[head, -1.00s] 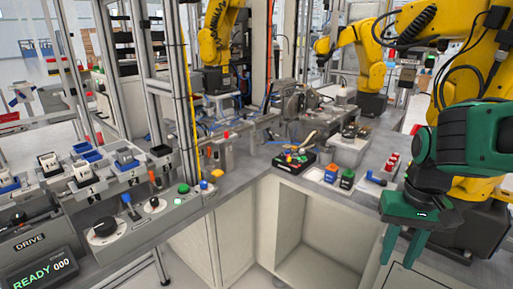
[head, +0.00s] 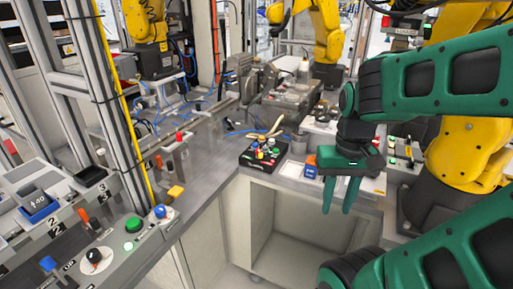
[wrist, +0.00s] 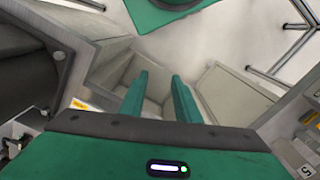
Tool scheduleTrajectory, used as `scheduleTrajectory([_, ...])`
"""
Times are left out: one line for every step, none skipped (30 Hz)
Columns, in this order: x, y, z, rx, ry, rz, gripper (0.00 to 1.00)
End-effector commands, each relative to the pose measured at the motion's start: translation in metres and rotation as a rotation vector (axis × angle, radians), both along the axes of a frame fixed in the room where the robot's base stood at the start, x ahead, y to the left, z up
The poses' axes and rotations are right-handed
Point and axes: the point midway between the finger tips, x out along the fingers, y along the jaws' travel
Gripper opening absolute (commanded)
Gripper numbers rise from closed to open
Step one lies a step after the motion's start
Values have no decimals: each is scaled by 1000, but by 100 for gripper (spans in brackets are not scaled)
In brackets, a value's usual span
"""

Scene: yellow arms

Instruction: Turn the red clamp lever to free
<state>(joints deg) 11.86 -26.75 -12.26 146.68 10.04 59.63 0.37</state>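My gripper (head: 337,208) hangs fingers-down over the front edge of the right bench, in front of the open bay. Its two green fingers are apart with nothing between them, as the wrist view (wrist: 159,78) also shows. A small upright fixture with a red top (head: 179,136) stands on the back of the left bench, beside an orange-handled piece. It may be the red clamp lever, but it is too small to tell its position. My gripper is well to the right of it and apart from it.
A black box with coloured knobs (head: 264,154) sits at the bench corner. A blue-and-orange block (head: 310,168) stands left of my gripper. The left bench has a green button (head: 133,224), a blue knob (head: 160,211) and a black dial (head: 95,258). Yellow arms stand behind.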

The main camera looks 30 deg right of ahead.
Motion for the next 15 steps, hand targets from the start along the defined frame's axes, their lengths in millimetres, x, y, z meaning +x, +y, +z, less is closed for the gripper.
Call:
scheduleTrajectory([0, 0, 0, 0, 0, 0, 30])
scheduleTrajectory([0, 0, 0, 0, 0, 0, 30])
scheduleTrajectory([-4, 0, 3, -2, -8, 3, 30])
scheduleTrajectory([-6, -1, 6, -4, -19, 7, 30])
scheduleTrajectory([-2, -2, 8, -8, -25, 12, 30])
scheduleTrajectory([7, -4, 11, -15, -37, 23, 30])
scheduleTrajectory([17, -6, 14, -23, -47, 34, 30])
scheduleTrajectory([29, -8, 17, -32, -59, 48, 30])
scheduleTrajectory([50, -10, 22, -45, -80, 71, 30])
scheduleTrajectory([66, -11, 26, -55, -98, 92, 30])
scheduleTrajectory([84, -11, 30, -67, -120, 111, 30])
scheduleTrajectory([109, -11, 36, -81, -149, 141, 30])
scheduleTrajectory([128, -10, 40, -90, -171, 162, 30])
scheduleTrajectory([147, -9, 44, -100, -192, 182, 30])
scheduleTrajectory([171, -6, 49, -110, -222, 210, 30])
